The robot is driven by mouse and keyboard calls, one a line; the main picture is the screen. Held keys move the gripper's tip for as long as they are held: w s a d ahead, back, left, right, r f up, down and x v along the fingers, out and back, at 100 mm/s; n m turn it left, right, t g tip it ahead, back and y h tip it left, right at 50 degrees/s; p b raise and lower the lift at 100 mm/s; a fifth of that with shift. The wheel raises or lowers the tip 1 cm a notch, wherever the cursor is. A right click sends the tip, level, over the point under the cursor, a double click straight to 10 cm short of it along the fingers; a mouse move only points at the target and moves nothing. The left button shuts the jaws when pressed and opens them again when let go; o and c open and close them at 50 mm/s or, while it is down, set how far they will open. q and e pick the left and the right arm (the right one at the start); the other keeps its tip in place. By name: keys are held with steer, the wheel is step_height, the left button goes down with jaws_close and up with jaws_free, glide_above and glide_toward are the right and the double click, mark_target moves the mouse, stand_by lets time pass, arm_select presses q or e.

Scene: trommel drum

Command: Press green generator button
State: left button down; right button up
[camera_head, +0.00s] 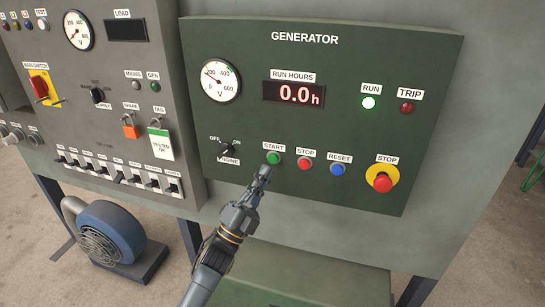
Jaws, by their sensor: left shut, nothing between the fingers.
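The green START button (273,158) sits on the dark green GENERATOR panel (331,214), left of the red STOP button (304,164). My left gripper (266,170) is shut and empty. Its fingertips are just below the START button, at or very near it; I cannot tell if they touch. The run hours display (294,94) reads 0.0 h. My right gripper is not in view.
A blue RESET button (338,169) and a red emergency stop (382,183) on a yellow plate lie to the right. The engine OFF/ON knob (227,150) is to the left. A grey switch panel (100,100) stands further left, with a blue blower (108,234) below.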

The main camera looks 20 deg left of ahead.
arm_select(q)
steer(key=s+p, duration=0.1)
steer(key=s, duration=0.2)
stand_by(0.6)
step_height(320, 180, down, 18)
steer(key=w+a+f+n+g+y, duration=0.1)
steer(key=a+n+g+y, duration=0.1)
steer(key=n+g+y, duration=0.35)
steer(key=s+a+f+n+g+y, duration=0.1)
steer(key=s+f+n+g+y, duration=0.3)
steer(key=f, duration=0.7)
steer(key=s+f+n+g+h, duration=0.15)
steer(key=s+f, duration=0.35)
steer(key=f, duration=0.7)
steer(key=s+a+f+n+g+y+p, duration=0.15)
steer(key=s+f+n+g, duration=0.4)
steer(key=s+f, duration=1.3)
steer(key=s+f+n+g, duration=0.1)
steer(key=s+f+g, duration=0.1)
steer(key=s, duration=0.9)
steer(key=s+a+f+g+y, duration=0.1)
steer(key=s+g, duration=0.3)
steer(key=s, duration=0.7)
steer(key=shift+s+a+f+n, duration=0.2)
steer(key=shift+a+f+n, duration=0.15)
steer(key=shift+f, duration=0.35)
